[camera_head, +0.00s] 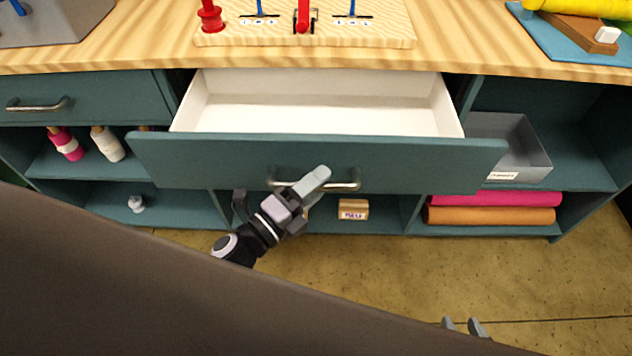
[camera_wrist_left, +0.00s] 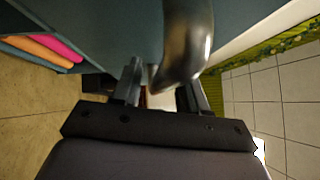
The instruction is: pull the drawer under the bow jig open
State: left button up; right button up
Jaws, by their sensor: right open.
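The teal drawer (camera_head: 240,160) under the bow jig (camera_head: 330,35) stands pulled well out, and its empty white inside shows. Its curved metal handle (camera_head: 348,185) is on the front; it also shows large in the left wrist view (camera_wrist_left: 188,40). My left gripper (camera_head: 308,186) is at the handle, one finger overlapping its middle. In the left wrist view its fingers (camera_wrist_left: 160,88) stand apart, with the handle close by and background visible in the gap; contact cannot be told. My right gripper (camera_head: 463,326) shows only its fingertips, apart and empty, at the bottom edge.
A closed drawer (camera_head: 85,98) is at the left, above shelves with bottles (camera_head: 107,143). A grey bin (camera_head: 515,150) and pink and orange rolls (camera_head: 490,215) fill the right shelves. A small labelled box (camera_head: 353,209) sits below the drawer. The floor (camera_head: 560,280) in front is clear.

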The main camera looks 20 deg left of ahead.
pick_arm(q)
jog(key=r+v, duration=0.1)
jog(key=v, duration=0.6)
jog(key=shift+f+b, duration=0.4)
jog(key=shift+f, duration=0.05)
pick_arm(e)
jog(key=shift+a+f, duration=0.1)
jog(key=shift+f, duration=0.2)
pick_arm(q)
jog(key=shift+s, duration=0.1)
